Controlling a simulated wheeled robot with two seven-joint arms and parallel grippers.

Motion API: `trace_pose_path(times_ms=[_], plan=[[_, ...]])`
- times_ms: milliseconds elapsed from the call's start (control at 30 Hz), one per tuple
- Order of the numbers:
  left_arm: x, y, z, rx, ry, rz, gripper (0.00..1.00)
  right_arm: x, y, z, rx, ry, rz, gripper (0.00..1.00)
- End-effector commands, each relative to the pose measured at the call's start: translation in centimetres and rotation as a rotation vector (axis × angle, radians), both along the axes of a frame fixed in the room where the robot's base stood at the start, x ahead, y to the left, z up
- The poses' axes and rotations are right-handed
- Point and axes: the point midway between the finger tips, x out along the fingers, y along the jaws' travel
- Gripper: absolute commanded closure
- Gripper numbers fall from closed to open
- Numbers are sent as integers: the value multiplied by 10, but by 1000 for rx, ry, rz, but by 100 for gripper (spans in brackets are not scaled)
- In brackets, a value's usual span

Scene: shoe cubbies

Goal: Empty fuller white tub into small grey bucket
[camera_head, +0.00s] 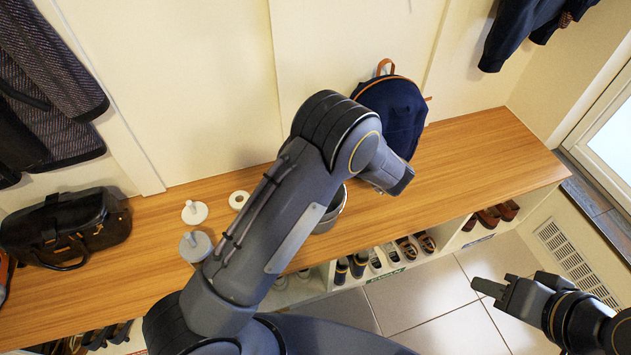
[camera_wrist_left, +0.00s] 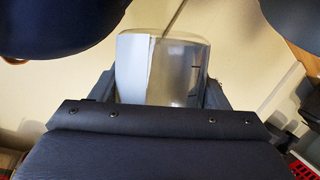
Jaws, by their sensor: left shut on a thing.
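My left arm crosses the middle of the head view and hides part of the bench. In the left wrist view, my left gripper (camera_wrist_left: 160,92) is shut on a pale, cylinder-shaped tub (camera_wrist_left: 140,62), white on its left and greyer, see-through looking on its right. Its contents cannot be made out. A small grey bucket (camera_head: 330,221) stands on the bench behind my left arm, mostly hidden. My right gripper (camera_head: 489,287) is at the lower right of the head view, over the floor with nothing visible in it; its finger gap does not show clearly.
A black bag (camera_head: 66,228) sits left, a navy backpack (camera_head: 398,108) at the back. Shoes fill cubbies below. The bench's right end is clear.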

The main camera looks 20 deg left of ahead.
Motion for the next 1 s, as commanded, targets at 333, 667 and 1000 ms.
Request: trace_pose_path(times_ms=[333,667,1000], plan=[[9,-5,37,75,130,0,62,0,0,57,0,0,0,64],[20,-12,50,189,321,1,62,0,0,95,0,0,0,64],[23,-15,57,237,402,0,62,0,0,106,0,0,0,64]])
